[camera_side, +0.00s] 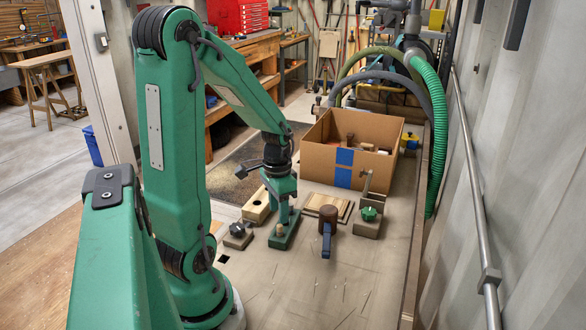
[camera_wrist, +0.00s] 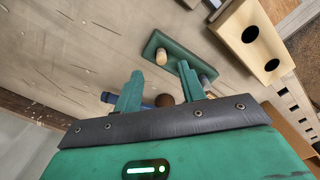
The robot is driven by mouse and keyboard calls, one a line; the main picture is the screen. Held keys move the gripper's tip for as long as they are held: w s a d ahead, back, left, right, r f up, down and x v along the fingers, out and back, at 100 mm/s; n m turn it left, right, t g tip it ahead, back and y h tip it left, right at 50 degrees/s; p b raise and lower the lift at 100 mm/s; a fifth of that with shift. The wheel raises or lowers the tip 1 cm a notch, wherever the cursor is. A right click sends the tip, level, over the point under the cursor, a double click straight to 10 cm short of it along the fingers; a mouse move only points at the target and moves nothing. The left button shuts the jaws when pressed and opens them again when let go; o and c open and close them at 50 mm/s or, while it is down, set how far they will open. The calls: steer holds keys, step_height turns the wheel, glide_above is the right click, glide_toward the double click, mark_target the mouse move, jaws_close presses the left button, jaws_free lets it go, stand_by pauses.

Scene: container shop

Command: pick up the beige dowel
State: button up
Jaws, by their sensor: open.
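The beige dowel (camera_side: 280,230) stands upright in a dark green block (camera_side: 285,241) on the bench. In the wrist view the dowel (camera_wrist: 161,56) shows just beyond the gap between my fingertips, on the green block (camera_wrist: 178,42). My gripper (camera_side: 284,212) is over the block, close to the dowel in the side view. In the wrist view its two green fingers (camera_wrist: 160,75) are apart with nothing held between them. The dowel's lower end is hidden in the block, and my right finger covers part of the block in the wrist view.
A pale wooden block with two holes (camera_wrist: 258,38) lies beside the green block. A mallet with a blue handle (camera_side: 326,240), a slatted wooden piece (camera_side: 343,205), a green-knobbed clamp (camera_side: 368,216) and a dark-knobbed block (camera_side: 238,240) stand around. A cardboard box (camera_side: 318,165) is behind. The front bench is clear.

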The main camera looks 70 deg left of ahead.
mark_target(279, 225)
steer(key=shift+w+a+f, duration=0.1)
steer(key=shift+f, duration=2.55)
jaws_close()
